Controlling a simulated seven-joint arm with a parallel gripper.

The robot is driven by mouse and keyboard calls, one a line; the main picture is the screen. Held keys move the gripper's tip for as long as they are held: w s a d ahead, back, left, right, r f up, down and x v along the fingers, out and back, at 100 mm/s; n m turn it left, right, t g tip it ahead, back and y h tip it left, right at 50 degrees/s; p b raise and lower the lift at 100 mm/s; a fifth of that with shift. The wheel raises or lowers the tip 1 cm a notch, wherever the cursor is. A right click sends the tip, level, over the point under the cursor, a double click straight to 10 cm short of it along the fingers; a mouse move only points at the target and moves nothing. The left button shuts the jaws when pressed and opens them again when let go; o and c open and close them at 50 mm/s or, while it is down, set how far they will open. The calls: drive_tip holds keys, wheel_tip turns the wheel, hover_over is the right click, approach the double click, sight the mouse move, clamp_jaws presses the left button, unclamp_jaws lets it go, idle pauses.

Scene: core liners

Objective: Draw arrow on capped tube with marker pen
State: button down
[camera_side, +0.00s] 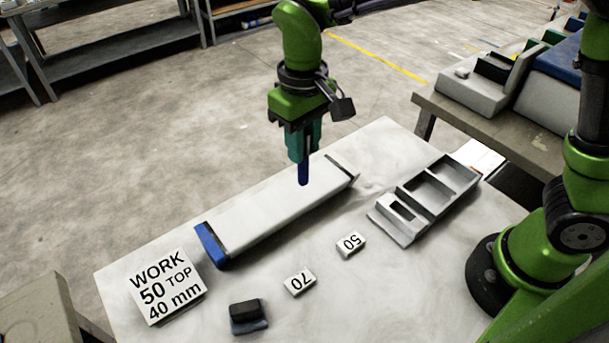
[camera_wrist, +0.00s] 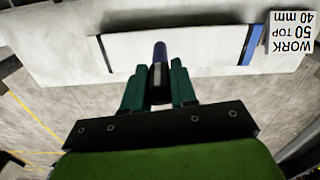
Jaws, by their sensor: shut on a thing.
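The capped tube (camera_side: 275,213) is a long white piece lying diagonally on the table. It has a blue cap with a dark band at its near left end (camera_side: 211,244) and a dark band at its far right end. It also shows in the wrist view (camera_wrist: 200,48). My gripper (camera_side: 304,152) is shut on a dark blue marker pen (camera_side: 304,173), tip down, over the tube's far right half. In the wrist view the pen (camera_wrist: 160,56) stands between the teal fingers of my gripper (camera_wrist: 160,78). I cannot tell whether the tip touches the tube. No arrow is visible on the tube.
A sign (camera_side: 165,287) reads "WORK 50 TOP 40 mm". Small blocks marked 70 (camera_side: 299,283) and 50 (camera_side: 351,244) lie in front of the tube. A dark block on a blue base (camera_side: 248,316) is near the front. A grey compartment tray (camera_side: 411,226) stands right.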

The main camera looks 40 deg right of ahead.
drive_tip(key=w+a+r+m, duration=0.1)
drive_tip(key=w+a+r, duration=0.1)
drive_tip(key=w+a, duration=0.1)
drive_tip(key=shift+w+f, duration=0.1)
drive_tip(key=shift+f, duration=2.75)
wheel_tip(320, 180, up, 6)
drive_tip(key=r, duration=0.1)
drive_tip(key=shift+f, duration=4.25)
drive_tip(key=shift+a, duration=6.05)
wheel_tip(320, 180, up, 8)
